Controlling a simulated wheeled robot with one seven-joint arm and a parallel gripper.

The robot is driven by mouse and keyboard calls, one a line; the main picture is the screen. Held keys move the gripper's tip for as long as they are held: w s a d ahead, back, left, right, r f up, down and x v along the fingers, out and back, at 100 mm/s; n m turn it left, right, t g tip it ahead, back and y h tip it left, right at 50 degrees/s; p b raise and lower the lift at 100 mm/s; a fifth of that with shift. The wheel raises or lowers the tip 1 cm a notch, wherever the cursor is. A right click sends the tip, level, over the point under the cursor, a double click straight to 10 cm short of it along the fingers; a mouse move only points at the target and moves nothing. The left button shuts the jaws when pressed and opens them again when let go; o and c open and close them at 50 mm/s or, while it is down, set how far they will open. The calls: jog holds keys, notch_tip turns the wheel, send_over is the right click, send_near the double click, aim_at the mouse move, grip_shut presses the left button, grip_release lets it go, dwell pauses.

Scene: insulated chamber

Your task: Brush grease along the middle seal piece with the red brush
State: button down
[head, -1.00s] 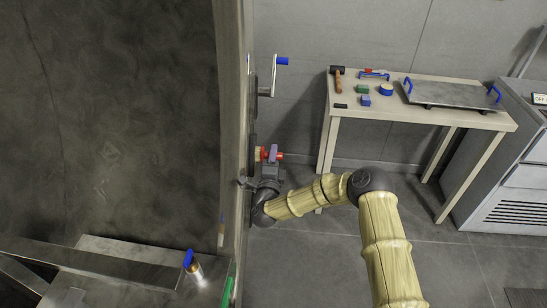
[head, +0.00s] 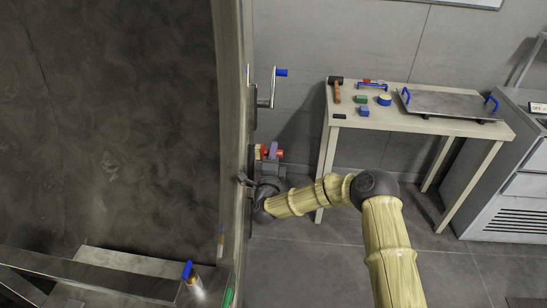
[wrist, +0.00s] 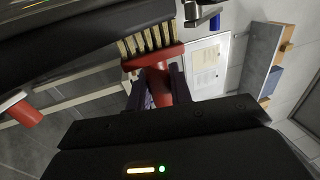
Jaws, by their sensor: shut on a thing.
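My gripper (wrist: 158,88) is shut on the red brush (wrist: 154,58), holding it by its handle. The brush's tan bristles (wrist: 148,40) point up in the wrist view, at the lower edge of a dark curved strip (wrist: 85,28), which looks like a seal piece. I cannot tell whether they press on it. In the head view, my gripper (head: 270,163) is beside the upright door frame (head: 236,120), with the brush's red end (head: 279,153) to the right and the bristles toward the frame. Grease and the joins between seal pieces cannot be made out.
A crank with a blue grip (head: 281,73) sticks out from the frame above my gripper. A table (head: 440,124) at the right holds a hammer (head: 337,90), small blocks and a metal plate with blue handles (head: 450,104). A blue-topped item (head: 190,275) stands at lower left.

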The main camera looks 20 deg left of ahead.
jog(key=shift+w+a+r, duration=0.1)
jog(key=shift+w+r, duration=0.25)
jog(key=shift+r, duration=0.4)
jog(key=w+d, duration=0.1)
jog(key=d, duration=0.5)
jog(key=shift+w, duration=0.2)
jog(key=shift+a, duration=0.1)
jog(key=shift+w+d+b, duration=0.15)
jog(key=shift+d+b, duration=0.1)
jog(key=shift+d, duration=0.5)
jog(key=shift+w+d+b, duration=0.15)
jog(key=shift+d+b, duration=0.05)
jog(key=shift+d, duration=0.55)
